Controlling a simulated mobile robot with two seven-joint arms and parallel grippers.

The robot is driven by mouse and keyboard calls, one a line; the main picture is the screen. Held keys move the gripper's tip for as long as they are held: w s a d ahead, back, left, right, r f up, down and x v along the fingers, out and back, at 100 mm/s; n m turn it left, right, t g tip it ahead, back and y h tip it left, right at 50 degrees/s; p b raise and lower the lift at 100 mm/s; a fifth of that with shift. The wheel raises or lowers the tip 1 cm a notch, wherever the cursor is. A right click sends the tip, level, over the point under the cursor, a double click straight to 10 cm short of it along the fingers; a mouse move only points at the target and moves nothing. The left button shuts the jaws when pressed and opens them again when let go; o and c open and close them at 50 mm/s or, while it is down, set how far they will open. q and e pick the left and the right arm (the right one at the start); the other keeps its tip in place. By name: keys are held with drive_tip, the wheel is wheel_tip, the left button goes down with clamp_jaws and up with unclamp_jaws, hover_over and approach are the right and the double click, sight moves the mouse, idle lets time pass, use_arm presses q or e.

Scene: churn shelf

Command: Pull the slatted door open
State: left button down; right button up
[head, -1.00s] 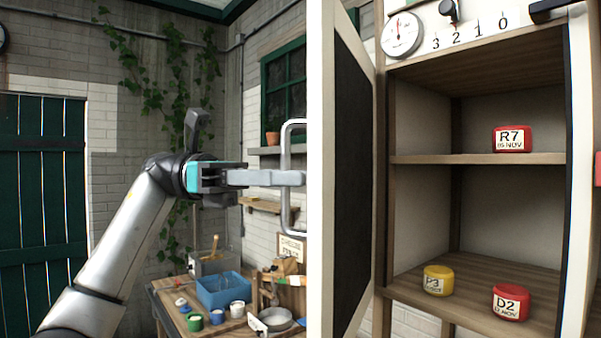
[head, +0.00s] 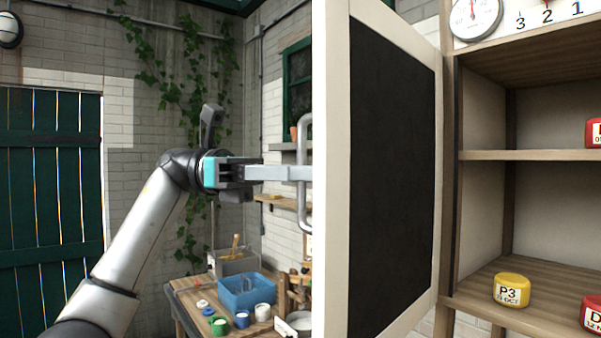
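The cabinet door (head: 338,160) stands open in the middle of the head view, hinged on its right at the cabinet. Its inner face has a cream frame around a dark panel; its outer face is turned away, so I cannot see slats there. A pale metal bar handle (head: 304,130) sticks out to the left of the door's free edge. My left gripper (head: 306,173) reaches in from the left with its fingers around the handle's upright bar. The near finger hides the far one, and the door edge cuts off the tips. My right gripper is out of view.
The open cabinet (head: 484,210) holds a yellow tub (head: 512,290) and red tubs at the right edge. A bench with a blue bin (head: 248,292) and small pots stands below my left arm. A green plank door (head: 50,200) is at far left.

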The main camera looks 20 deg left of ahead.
use_arm(q)
drive_tip(key=c, duration=1.2)
unclamp_jaws()
drive_tip(key=shift+o, duration=0.2)
drive_tip(key=a+p, duration=0.4)
drive_tip(key=a, duration=1.1)
drive_tip(key=shift+w, duration=0.15)
drive_tip(key=shift+a, duration=0.1)
